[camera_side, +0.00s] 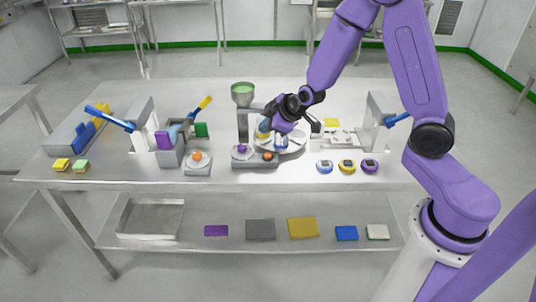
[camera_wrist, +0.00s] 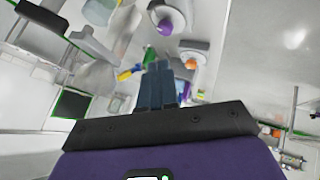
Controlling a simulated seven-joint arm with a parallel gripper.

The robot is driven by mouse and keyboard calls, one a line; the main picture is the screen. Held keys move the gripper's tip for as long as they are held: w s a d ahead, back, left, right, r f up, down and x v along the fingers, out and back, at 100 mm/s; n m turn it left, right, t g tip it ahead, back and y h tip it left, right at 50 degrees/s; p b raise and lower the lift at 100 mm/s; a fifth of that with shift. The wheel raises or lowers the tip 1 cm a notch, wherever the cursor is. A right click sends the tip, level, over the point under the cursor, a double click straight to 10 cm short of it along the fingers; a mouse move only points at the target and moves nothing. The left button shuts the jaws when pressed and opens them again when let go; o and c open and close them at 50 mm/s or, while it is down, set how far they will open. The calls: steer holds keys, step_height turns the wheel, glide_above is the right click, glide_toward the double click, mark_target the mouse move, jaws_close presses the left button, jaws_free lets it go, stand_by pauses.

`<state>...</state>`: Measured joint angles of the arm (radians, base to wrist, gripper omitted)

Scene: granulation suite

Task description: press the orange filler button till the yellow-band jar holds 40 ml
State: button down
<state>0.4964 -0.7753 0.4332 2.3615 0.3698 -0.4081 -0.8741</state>
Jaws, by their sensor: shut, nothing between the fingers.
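An orange dome button (camera_side: 197,156) sits on a white disc on a small grey box left of the filler; it also shows in the wrist view (camera_wrist: 191,64).
A blue-handled press (camera_side: 142,125) and a yellow-handled unit (camera_side: 180,145) stand left. Another blue-handled device (camera_side: 378,120) stands right. Blue, yellow and purple round pieces (camera_side: 347,166) lie at the front right. The table's front middle is bare.

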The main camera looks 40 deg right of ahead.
mark_target(270, 155)
steer(key=shift+w+d+f+t+h, duration=0.2)
steer(key=shift+w+d, duration=0.25)
steer(key=shift+d, duration=0.3)
steer(key=shift+w+d+f+t+h, duration=0.1)
steer(key=shift+w+d+t+h, duration=0.15)
steer(key=shift+w+d, duration=0.35)
steer(key=shift+s+d+f, duration=0.1)
steer(key=shift+s+d, duration=0.05)
steer(key=shift+s, duration=0.05)
steer(key=shift+f, duration=4.3)
steer(key=shift+f, duration=0.15)
steer(key=shift+f, duration=0.3)
steer(key=shift+f, duration=0.45)
steer(key=shift+r, duration=0.9)
